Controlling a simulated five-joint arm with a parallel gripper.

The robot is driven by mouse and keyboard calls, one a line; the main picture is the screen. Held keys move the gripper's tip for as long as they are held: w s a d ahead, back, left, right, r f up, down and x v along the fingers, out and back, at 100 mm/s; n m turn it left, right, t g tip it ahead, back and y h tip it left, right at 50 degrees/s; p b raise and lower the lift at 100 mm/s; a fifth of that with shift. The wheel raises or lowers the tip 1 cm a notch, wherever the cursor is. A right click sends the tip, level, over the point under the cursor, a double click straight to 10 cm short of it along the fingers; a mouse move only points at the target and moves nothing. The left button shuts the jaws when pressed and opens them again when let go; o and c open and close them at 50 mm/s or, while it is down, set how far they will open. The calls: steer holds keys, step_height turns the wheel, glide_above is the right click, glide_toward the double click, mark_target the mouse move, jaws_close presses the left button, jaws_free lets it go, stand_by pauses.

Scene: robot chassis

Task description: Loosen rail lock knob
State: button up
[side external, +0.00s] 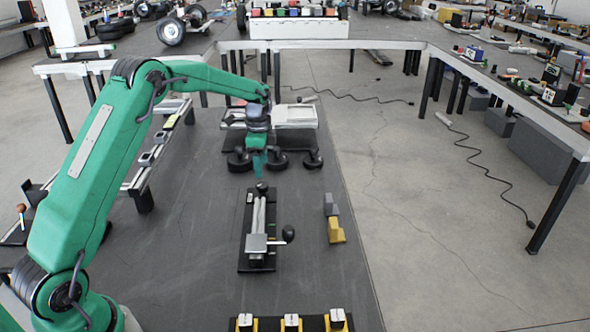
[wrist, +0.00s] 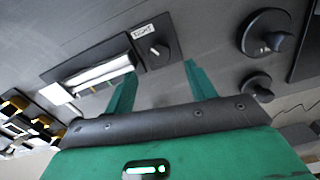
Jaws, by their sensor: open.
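A rail fixture (side external: 258,215) with pale bars lies on a black plate, below my gripper (side external: 258,172) in the side view. A small black knob (side external: 262,188) stands at its far end. In the wrist view this knob (wrist: 158,51) has a white pointer line and a white label (wrist: 143,31) beside it. My gripper (wrist: 158,68) is open and empty, its green fingers apart, with the knob showing just past the gap between the tips. I cannot tell the height gap. A metal block (side external: 257,244) sits at the rail's near end, with a black ball knob (side external: 288,233) beside it.
Several round black knobs stand behind the rail, including one at the right (side external: 313,158); one shows in the wrist view (wrist: 267,37). A yellow and grey block (side external: 334,220) lies right of the rail. Yellow-mounted pieces (side external: 291,322) line the front edge. Bare mat (side external: 190,240) lies left of the rail.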

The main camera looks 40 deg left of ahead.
mark_target(262, 184)
steer(key=shift+f, duration=3.3)
steer(key=c, duration=1)
